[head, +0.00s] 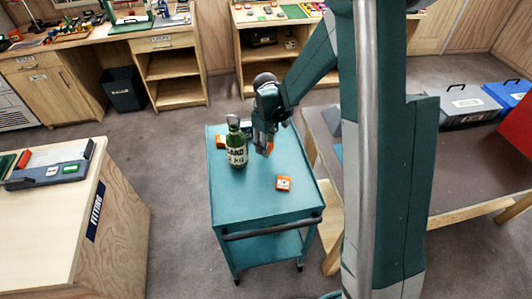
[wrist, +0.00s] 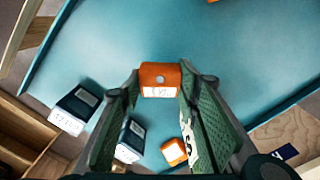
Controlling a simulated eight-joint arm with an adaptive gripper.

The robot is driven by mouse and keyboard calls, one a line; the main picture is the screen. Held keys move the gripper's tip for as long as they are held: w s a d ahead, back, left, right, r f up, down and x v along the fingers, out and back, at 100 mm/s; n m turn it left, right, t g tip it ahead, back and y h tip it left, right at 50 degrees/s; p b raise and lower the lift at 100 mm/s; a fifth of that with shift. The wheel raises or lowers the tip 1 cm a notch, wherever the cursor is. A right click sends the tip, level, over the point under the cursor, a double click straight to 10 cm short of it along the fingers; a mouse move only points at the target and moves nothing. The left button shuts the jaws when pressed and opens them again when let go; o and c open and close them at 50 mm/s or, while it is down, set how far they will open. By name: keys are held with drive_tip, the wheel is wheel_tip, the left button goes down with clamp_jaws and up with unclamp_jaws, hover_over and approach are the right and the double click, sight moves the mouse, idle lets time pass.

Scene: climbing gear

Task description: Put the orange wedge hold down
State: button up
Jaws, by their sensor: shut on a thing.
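My gripper (head: 264,148) is over the teal cart top (head: 243,203). In the wrist view its two green fingers (wrist: 165,88) are shut on an orange wedge hold (wrist: 160,77) with a bolt hole and a pale label. In the head view only a bit of the held wedge (head: 270,148) shows beside the fingers. It looks raised above the cart, but the exact gap cannot be told.
Dark blocks with pale labels (wrist: 78,103) show in the wrist view. The cart's front left is clear. A brown table (head: 430,155) stands to the right.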

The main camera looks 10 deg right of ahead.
drive_tip(key=shift+f, duration=0.2)
drive_tip(key=shift+f, duration=1.85)
drive_tip(key=shift+f+b, duration=0.2)
drive_tip(key=shift+b, duration=0.1)
drive_tip(key=o, duration=0.9)
drive_tip(key=shift+r, duration=0.25)
drive_tip(key=shift+r+p, duration=0.5)
drive_tip(key=shift+r, duration=5.4)
drive_tip(key=shift+r, duration=0.1)
